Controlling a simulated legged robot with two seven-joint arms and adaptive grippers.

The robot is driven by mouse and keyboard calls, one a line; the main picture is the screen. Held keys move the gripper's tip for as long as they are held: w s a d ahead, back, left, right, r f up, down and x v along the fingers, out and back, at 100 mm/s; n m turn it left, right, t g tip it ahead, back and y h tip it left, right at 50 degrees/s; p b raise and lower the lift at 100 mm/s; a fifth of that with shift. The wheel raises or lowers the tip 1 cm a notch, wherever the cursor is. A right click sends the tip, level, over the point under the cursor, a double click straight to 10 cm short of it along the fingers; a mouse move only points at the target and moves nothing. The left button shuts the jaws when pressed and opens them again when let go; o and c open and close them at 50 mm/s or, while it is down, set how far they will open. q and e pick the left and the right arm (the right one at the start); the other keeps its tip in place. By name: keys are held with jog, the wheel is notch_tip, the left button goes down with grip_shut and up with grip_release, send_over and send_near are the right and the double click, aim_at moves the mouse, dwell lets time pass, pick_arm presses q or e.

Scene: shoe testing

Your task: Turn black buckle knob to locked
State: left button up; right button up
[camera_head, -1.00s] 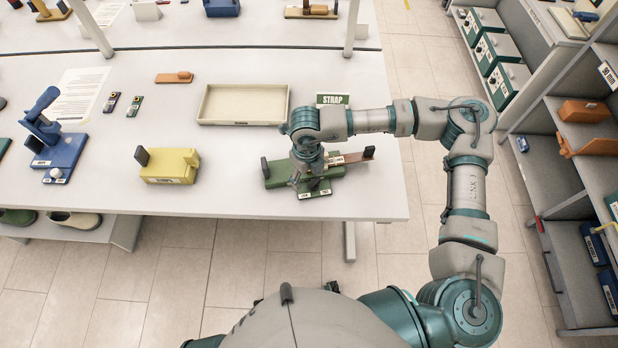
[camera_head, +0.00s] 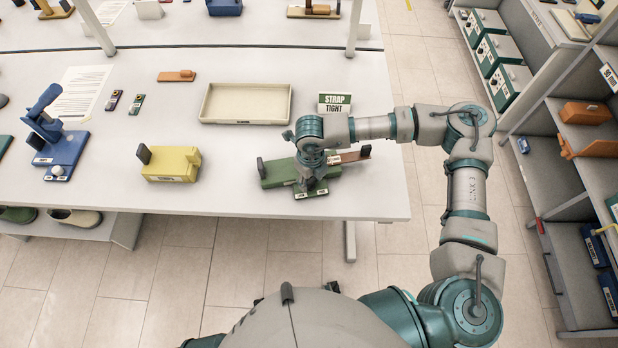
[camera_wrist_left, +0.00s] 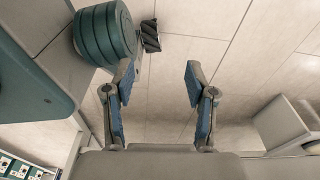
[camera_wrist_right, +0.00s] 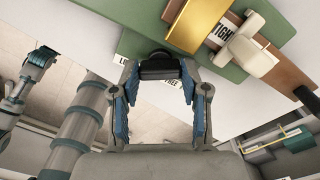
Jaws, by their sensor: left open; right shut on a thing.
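The black buckle knob (camera_wrist_right: 160,66) is between the fingertips of my right gripper (camera_wrist_right: 160,80) in the right wrist view. That gripper is shut on it. The knob sits at the edge of a green fixture (camera_wrist_right: 140,22), beside white labels, one reading FREE and one partly hidden. A brown strap (camera_head: 352,156) runs to the fixture's right. My left gripper (camera_wrist_left: 158,78) is open and empty above the floor in the left wrist view.
An empty beige tray (camera_head: 203,106), a yellow fixture (camera_head: 171,165) and a blue fixture (camera_head: 62,152) share the table (camera_head: 225,190). The table's front edge is close to the green fixture.

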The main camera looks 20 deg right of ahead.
aim_at(312, 180)
jog(key=shift+d+f+n, duration=0.1)
jog(key=shift+d+n, duration=0.3)
jog(key=shift+d, duration=1.1)
jog(key=shift+a, duration=1.25)
jog(key=shift+d, duration=1)
jog(key=o, duration=1)
jog(key=shift+a, duration=0.2)
jog(key=shift+o, duration=0.8)
jog(key=shift+a, duration=0.55)
jog(key=shift+r, duration=0.35)
pick_arm(q)
jog(key=shift+w+d+r, duration=0.3)
jog(key=shift+w+d, duration=0.2)
jog(key=shift+w+d+r, duration=0.25)
jog(key=shift+w+d, duration=0.2)
jog(key=shift+d, duration=0.05)
pick_arm(e)
notch_tip(312, 180, up, 11)
jog(key=shift+a+r, duration=0.15)
jog(key=shift+a, duration=0.15)
